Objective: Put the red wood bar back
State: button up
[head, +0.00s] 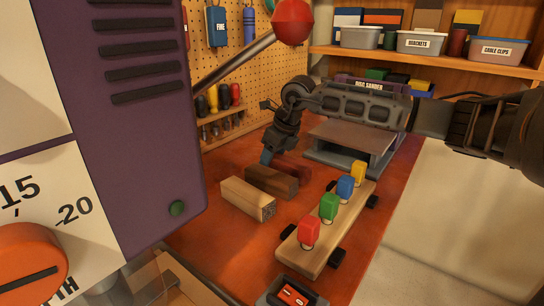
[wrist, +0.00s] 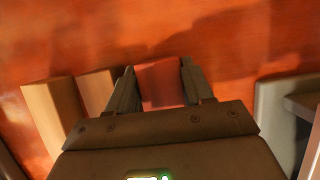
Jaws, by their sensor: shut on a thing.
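My gripper (wrist: 157,84) points down at the bench, its two dark fingers shut on the red wood bar (wrist: 160,86). The bar's flat reddish face fills the gap between the fingers. In the head view my gripper (head: 268,156) is low behind two wooden blocks, and I cannot make out the bar clearly there. A pale wood block (head: 246,198) and a darker brown block (head: 270,181) lie side by side on the red bench top. In the wrist view they are left of the fingers. I cannot tell whether the bar touches the bench.
A grey disc sander (head: 350,143) stands behind and right of the blocks. A wheeled wooden toy (head: 318,245) with several coloured pegs is in front. A large purple machine (head: 135,110) blocks the left. Open red bench shows around the blocks.

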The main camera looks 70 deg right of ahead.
aim_at(286, 160)
jog(key=shift+f, duration=0.2)
jog(key=shift+f, duration=0.1)
jog(key=shift+f, duration=0.1)
jog(key=o, duration=1)
jog(key=b+v, duration=0.1)
jog(key=v, duration=1.1)
jog(key=shift+b, duration=0.3)
